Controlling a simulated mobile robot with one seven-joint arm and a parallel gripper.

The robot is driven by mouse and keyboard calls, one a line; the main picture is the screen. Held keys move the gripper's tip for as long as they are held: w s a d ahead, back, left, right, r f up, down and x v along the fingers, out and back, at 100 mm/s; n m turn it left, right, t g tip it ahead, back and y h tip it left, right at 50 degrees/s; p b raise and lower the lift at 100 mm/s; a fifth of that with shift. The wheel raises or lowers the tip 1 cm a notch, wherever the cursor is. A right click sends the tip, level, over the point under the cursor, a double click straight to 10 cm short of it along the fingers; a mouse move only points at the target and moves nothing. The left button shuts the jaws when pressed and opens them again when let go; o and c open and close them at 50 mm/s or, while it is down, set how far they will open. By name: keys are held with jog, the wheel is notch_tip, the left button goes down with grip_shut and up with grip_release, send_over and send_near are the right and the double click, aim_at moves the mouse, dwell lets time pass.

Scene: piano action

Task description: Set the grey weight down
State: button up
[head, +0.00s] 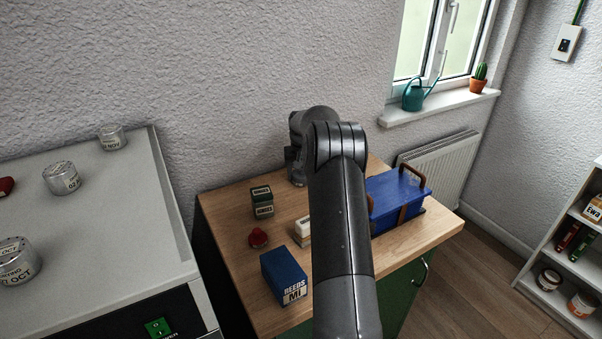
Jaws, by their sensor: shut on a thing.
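My arm comes up from the bottom edge in the head view, and its far end bends down over the back of the wooden cabinet top (228,217). My gripper's jaws do not show; the arm blocks the view of them. I cannot make out the grey weight anywhere in this view. What the jaws hold, and how far above the wood they are, is hidden.
A grey worktop (110,215) with metal tins is left. Bare wood shows at the back left.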

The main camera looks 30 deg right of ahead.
jog(key=o, duration=1.7)
jog(key=shift+f, duration=0.1)
